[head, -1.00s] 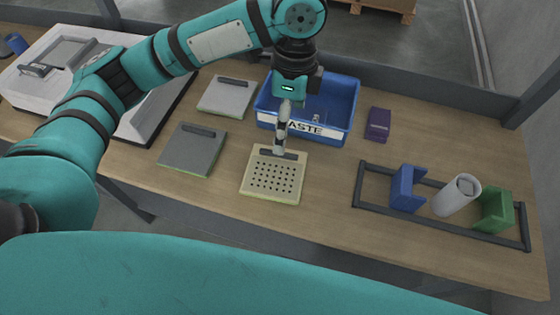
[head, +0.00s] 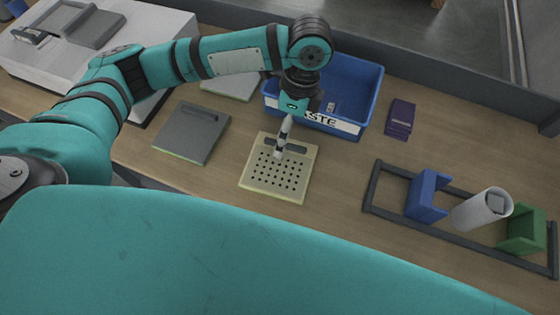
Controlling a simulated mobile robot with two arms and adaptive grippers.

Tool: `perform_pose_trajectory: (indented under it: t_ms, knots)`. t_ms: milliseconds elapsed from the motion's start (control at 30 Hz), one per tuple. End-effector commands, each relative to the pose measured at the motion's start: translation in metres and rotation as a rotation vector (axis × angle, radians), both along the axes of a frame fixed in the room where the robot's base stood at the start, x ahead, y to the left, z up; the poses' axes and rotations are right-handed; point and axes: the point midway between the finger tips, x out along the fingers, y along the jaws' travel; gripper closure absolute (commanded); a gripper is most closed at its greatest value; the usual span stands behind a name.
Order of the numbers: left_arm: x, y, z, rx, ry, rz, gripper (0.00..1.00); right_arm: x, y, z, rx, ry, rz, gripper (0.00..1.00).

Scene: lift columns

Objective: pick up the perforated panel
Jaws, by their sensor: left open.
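The perforated panel (head: 272,183) is a cream square plate with rows of dark holes and a dark handle bar (head: 285,145) along its far edge. It lies flat on the wooden table in the head view. My left gripper (head: 280,152) points down over the far part of the panel, at the handle bar. Its fingers hide part of the bar and look empty. I cannot tell whether they touch the bar. My right gripper does not show.
A blue bin (head: 350,90) marked with a label stands just behind the panel. A grey panel (head: 192,133) lies to the left and a light panel (head: 230,84) lies behind it. A purple box (head: 400,119) and a dark rack (head: 382,212) are to the right.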

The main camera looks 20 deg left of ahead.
Motion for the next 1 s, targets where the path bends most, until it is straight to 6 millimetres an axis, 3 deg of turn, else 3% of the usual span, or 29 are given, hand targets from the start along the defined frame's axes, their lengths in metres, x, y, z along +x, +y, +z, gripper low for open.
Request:
perform_pose_trajectory:
  t_ms: [167, 500, 767, 1000]
  knots:
    - [-0.002, 0.001, -0.010, 0.001, 0.002, 0.000, 0.00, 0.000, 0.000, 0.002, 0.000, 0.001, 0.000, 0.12]
    - [-0.009, 0.002, -0.055, 0.000, 0.001, 0.000, 0.00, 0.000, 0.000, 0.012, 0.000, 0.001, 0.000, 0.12]
    - [-0.009, 0.002, -0.058, 0.000, -0.001, -0.001, 0.00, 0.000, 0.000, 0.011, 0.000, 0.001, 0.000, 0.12]
    - [-0.009, 0.002, -0.058, 0.000, -0.001, 0.000, 0.29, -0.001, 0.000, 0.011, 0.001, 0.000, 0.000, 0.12]
